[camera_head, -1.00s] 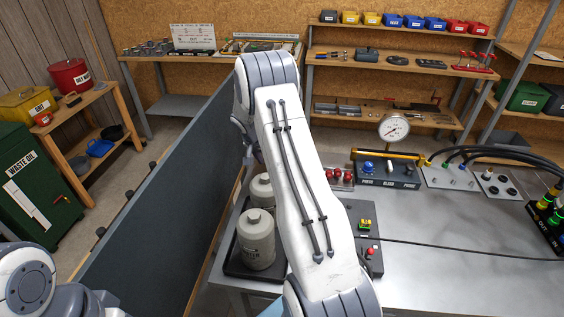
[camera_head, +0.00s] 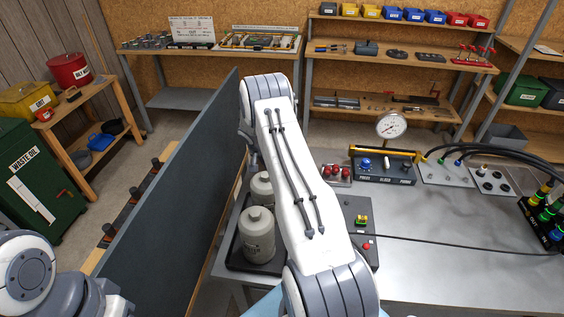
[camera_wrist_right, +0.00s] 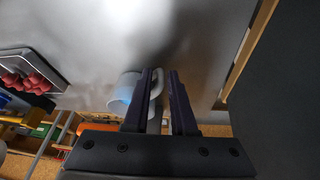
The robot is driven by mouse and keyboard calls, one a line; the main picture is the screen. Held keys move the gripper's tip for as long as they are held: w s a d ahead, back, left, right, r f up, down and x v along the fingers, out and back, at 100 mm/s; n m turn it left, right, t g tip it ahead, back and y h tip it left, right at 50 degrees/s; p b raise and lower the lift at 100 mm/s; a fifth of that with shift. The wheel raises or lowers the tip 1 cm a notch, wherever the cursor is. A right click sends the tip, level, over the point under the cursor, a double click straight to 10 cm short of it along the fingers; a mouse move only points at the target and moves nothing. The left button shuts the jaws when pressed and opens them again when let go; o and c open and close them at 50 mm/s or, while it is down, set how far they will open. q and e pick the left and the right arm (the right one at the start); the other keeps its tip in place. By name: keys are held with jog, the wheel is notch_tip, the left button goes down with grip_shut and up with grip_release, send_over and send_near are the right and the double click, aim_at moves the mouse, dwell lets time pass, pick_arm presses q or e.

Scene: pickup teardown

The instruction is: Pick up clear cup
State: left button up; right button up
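A pale, whitish-blue cup (camera_wrist_right: 122,92) with a looped handle (camera_wrist_right: 157,82) shows in the right wrist view, against the grey metal surface. My right gripper (camera_wrist_right: 163,85) has its two dark fingers apart, with the handle at the gap between them, close to the left finger. I see no clear grip on it. In the head view my right arm covers the middle of the bench, and both the cup and the right gripper are hidden. Only part of my left arm shows at the lower left; its gripper is out of view.
Two grey canisters (camera_head: 257,232) stand in a dark tray left of my right arm. A dark upright panel (camera_head: 180,205) runs along the bench's left side. A gauge (camera_head: 391,126) and red-knobbed block (camera_head: 335,173) stand behind. The bench's right front (camera_head: 450,265) is mostly clear.

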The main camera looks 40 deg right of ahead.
grip_shut()
